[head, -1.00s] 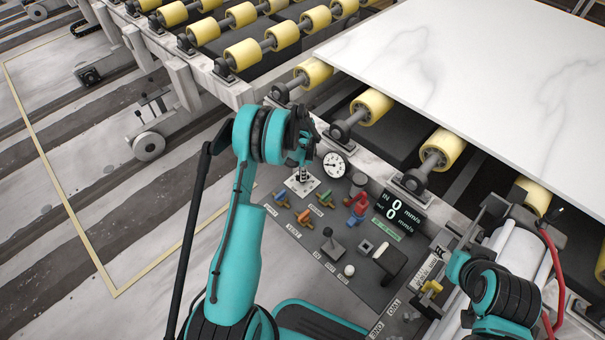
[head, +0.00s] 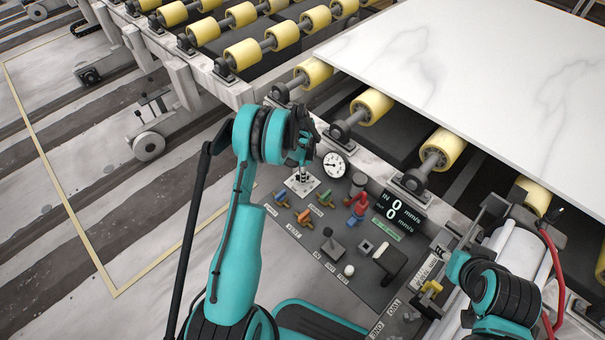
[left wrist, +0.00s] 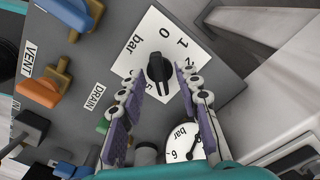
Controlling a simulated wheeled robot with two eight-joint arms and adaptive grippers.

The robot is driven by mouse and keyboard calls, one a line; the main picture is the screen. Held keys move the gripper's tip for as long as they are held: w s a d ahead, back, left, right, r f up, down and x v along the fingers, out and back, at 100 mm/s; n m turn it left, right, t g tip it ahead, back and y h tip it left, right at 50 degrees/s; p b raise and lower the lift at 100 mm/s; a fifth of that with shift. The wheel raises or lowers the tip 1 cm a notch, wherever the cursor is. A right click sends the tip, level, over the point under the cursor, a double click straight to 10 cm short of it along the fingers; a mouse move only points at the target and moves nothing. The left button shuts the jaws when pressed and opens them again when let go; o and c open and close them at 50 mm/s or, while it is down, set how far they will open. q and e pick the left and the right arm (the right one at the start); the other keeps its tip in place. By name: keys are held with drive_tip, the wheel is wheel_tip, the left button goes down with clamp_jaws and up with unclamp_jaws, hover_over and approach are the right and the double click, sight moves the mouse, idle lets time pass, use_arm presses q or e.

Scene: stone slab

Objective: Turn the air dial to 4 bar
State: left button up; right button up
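The air dial is a black knob (left wrist: 159,72) on a white plate (left wrist: 140,45) marked "bar", with 0, 1 and 5 legible in the left wrist view. Part of its scale is hidden by my fingers. In the head view the plate (head: 293,187) shows below my left gripper (head: 303,168). In the left wrist view the left gripper (left wrist: 158,76) is open, one finger on each side of the knob; contact is unclear. A round pressure gauge (head: 335,165) sits right of the dial; its reading is too small to tell. My right gripper (head: 445,255) is at the lower right, its fingers unclear.
A red valve (head: 356,204), a speed display (head: 400,212) and a joystick (head: 328,233) share the panel. A white slab (head: 480,80) lies over yellow rollers behind.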

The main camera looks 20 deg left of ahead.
use_arm(q)
wheel_tip(320, 180, up, 12)
idle(0.6)
idle(0.4)
